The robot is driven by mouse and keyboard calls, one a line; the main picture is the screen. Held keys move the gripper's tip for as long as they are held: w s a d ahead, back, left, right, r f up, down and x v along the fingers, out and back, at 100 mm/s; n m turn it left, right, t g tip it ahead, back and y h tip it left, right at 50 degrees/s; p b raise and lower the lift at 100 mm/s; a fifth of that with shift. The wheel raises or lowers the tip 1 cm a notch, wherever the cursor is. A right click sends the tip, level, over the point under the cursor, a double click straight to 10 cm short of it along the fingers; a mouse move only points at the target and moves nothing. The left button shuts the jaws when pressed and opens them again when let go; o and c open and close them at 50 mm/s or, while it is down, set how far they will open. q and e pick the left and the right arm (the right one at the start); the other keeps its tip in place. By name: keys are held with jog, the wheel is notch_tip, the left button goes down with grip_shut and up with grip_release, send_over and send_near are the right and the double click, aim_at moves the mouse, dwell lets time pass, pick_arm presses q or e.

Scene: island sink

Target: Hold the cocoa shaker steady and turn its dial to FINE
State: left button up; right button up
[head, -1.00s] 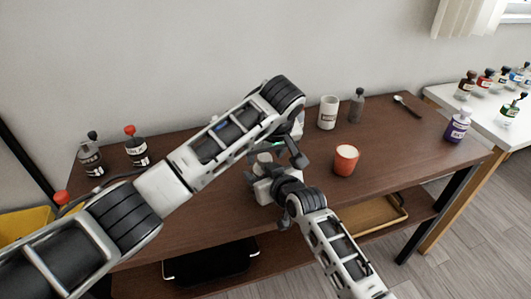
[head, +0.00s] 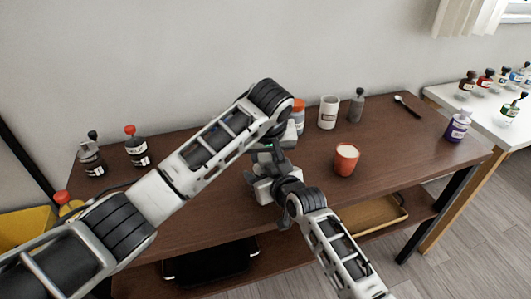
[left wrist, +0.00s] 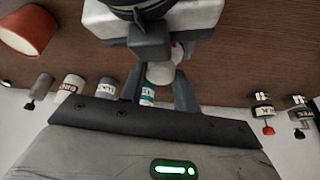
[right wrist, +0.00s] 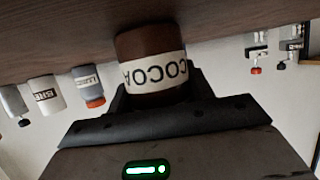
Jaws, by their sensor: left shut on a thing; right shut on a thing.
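The cocoa shaker, a brown jar with a white COCOA label (right wrist: 155,72), stands on the table in the right wrist view, between the fingers of my right gripper (right wrist: 155,98). My right gripper is shut on its body. My left gripper (left wrist: 160,92) is shut at the shaker's white top (left wrist: 166,70), from above. In the head view my left gripper (head: 265,158) is over my right gripper (head: 264,190), and the two hide most of the shaker. The dial's marks and its setting cannot be read in any view.
An orange cup (head: 346,160) stands right of the grippers. A white mug (head: 328,113), a grey bottle (head: 357,105) and an orange-topped jar (head: 298,114) stand behind. The front right of the table is clear.

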dwell(0.3)
pick_arm(q)
jog(key=o, duration=1)
jog(key=shift+r, duration=0.15)
jog(key=v, duration=1.1)
jog(key=shift+s+a+r, duration=0.15)
jog(key=shift+s+r, duration=0.1)
jog(key=shift+r, duration=0.1)
